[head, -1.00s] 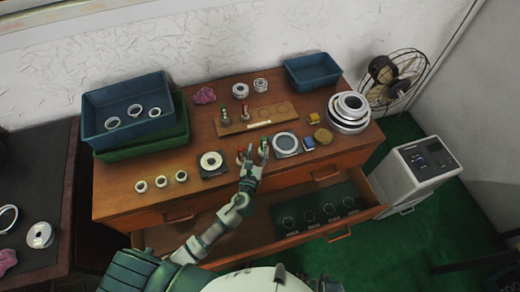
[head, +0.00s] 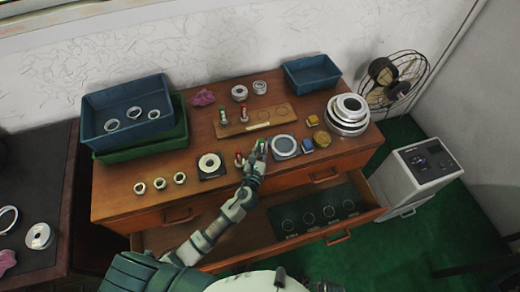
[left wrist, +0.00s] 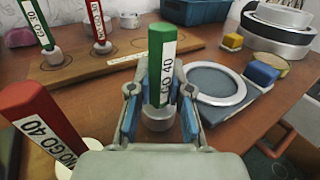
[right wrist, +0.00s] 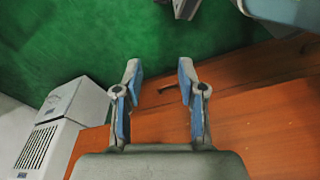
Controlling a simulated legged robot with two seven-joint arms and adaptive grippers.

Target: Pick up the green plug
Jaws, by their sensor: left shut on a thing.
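The green plug (left wrist: 160,60), marked GO 40, stands upright with a metal collar at its base. It also shows in the head view (head: 262,145), between the square dark pads on the cabinet top. My left gripper (left wrist: 157,98) has its two fingers on either side of it and is shut on it; in the head view the gripper (head: 257,156) comes from the front. Whether its base touches the wood is unclear. Another green plug (left wrist: 36,22) stands in the wooden rack. My right gripper (right wrist: 160,78) is open and empty, over the cabinet's front and the green floor.
A red plug (left wrist: 45,125) stands just left of my left gripper. A ring on a dark pad (left wrist: 215,85) lies close on the right. The wooden rack (head: 256,125) with a red plug (head: 244,112) is behind. An open drawer (head: 340,232) juts out in front.

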